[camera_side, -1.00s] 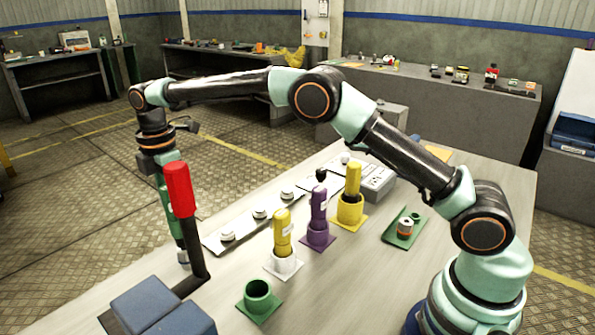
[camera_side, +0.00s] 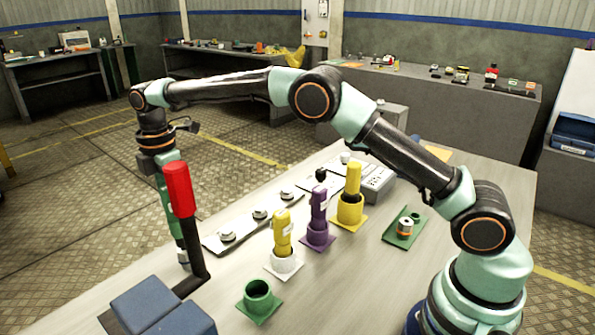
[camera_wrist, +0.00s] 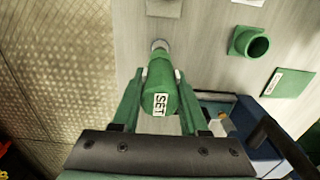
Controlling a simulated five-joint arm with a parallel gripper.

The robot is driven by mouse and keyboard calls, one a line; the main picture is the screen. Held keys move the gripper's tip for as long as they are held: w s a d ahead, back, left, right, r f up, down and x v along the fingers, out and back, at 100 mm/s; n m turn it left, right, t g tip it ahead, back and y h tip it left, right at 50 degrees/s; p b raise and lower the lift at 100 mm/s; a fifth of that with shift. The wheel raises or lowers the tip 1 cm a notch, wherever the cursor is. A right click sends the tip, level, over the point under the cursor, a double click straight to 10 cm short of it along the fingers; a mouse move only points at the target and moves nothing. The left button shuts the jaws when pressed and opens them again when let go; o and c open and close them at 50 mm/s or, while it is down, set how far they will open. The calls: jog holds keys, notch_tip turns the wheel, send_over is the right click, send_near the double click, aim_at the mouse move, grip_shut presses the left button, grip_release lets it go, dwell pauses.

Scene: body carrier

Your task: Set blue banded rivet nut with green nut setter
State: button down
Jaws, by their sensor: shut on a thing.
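My gripper (camera_wrist: 157,76) is shut on a green nut setter (camera_wrist: 160,88) labelled SET, its green fingers on either side of it. In the side view my gripper points down at the left of the table, partly hidden behind a red handle (camera_side: 180,190). The setter's lower end (camera_side: 181,243) shows beside the handle's dark post. A small grey round piece (camera_wrist: 160,46) is at the setter's far end in the wrist view; whether they touch is unclear. I cannot make out a blue band on any rivet nut. The green holder (camera_side: 257,290) is empty.
Yellow (camera_side: 282,231), purple (camera_side: 318,205) and another yellow tool (camera_side: 353,178) stand upright in holders. A light plate (camera_side: 243,229) bears round grey pieces. Blue blocks (camera_side: 145,303) lie near the front left.

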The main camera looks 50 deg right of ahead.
jog(key=shift+f, duration=0.8)
dwell(0.9)
jog(key=shift+r, duration=0.1)
jog(key=shift+r, duration=3.5)
